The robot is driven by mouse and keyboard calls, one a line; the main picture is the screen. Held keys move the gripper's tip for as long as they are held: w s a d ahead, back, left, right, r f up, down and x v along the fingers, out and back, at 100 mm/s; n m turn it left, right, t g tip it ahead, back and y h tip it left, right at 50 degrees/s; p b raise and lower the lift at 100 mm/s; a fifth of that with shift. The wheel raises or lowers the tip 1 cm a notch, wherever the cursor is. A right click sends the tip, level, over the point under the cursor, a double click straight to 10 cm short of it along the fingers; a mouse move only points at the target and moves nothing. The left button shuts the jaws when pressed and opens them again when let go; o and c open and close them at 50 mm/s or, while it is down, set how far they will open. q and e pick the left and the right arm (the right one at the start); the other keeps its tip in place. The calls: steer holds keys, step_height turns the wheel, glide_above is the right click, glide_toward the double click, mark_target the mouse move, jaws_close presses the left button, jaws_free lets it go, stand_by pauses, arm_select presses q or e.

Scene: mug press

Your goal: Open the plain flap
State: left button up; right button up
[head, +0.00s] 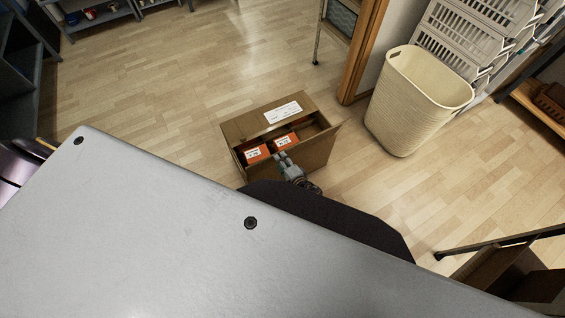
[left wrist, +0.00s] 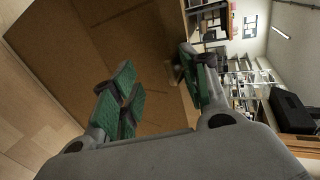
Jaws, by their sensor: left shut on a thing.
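A brown cardboard box (head: 238,158) stands on the wooden floor in the middle of the head view, partly open. One flap (head: 265,119) with a white label lies at its far side. The plain flap (head: 316,152) is at the near right side, tilted up, with its corner sticking out to the right. Orange packs (head: 257,155) with white labels show inside. My left gripper (head: 283,160) is at the plain flap's left end, shut on it. In the left wrist view, green-padded fingers (left wrist: 163,88) have brown cardboard (left wrist: 110,50) behind them; the exact contact is hard to see. My right gripper is not in view.
A tall cream basket (head: 412,105) stands right of the box, beside a wooden post (head: 362,52). White crates (head: 465,40) are stacked behind it. A dark shelf (head: 515,272) is at the lower right. The floor left of the box is clear.

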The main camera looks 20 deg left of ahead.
mark_target(278, 153)
arm_select(q)
steer(key=shift+s+a+f, duration=0.15)
steer(key=shift+f, duration=0.1)
steer(key=shift+r, duration=0.1)
steer(key=shift+r, duration=0.1)
steer(key=shift+w+r, duration=0.2)
steer(key=shift+r, duration=1.7)
step_height(278, 153, up, 6)
steer(key=shift+r, duration=0.15)
steer(key=shift+s+d, duration=0.1)
steer(key=shift+d, duration=0.15)
